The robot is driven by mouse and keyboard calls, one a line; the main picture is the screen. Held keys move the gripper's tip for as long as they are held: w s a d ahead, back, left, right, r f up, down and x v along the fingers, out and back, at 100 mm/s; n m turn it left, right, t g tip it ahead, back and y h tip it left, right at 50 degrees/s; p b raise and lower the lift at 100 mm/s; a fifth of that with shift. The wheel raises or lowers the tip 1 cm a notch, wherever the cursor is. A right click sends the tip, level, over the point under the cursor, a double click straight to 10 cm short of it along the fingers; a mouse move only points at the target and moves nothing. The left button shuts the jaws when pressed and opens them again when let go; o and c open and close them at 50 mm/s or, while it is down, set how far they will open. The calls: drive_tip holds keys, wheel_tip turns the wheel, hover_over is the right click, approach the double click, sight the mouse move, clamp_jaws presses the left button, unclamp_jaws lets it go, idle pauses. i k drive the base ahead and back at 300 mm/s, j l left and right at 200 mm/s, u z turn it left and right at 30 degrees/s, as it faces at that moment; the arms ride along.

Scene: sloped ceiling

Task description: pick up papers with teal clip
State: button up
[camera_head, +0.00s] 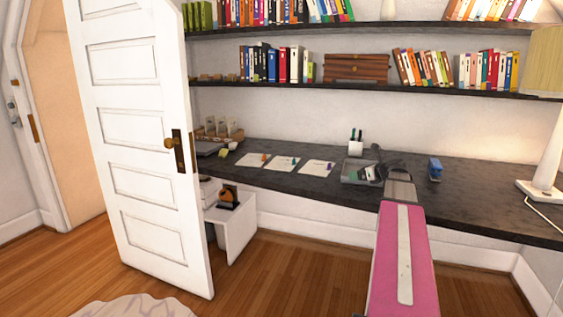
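Three white paper sheets lie in a row on the dark desk (460,203). The middle papers (280,164) carry a small clip that looks teal or green (295,162). The papers to the left (249,160) have an orange clip, and the papers to the right (316,168) have a blue or purple one. My pink arm reaches up from the bottom of the view. My gripper (397,170) is at its far end, over the desk to the right of the papers and apart from them. Its fingers are too small and dark to tell whether they are open.
A grey tray (350,178) with small items stands between the papers and my gripper. A pen holder (355,147) is behind it. A blue stapler-like object (435,168) and a lamp (545,165) are on the right. An open white door (140,130) stands left; shelves hang above.

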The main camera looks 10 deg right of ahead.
sight(282, 163)
drive_tip(key=i, duration=1)
drive_tip(key=i+j+z, duration=0.3)
drive_tip(key=k+l, duration=0.05)
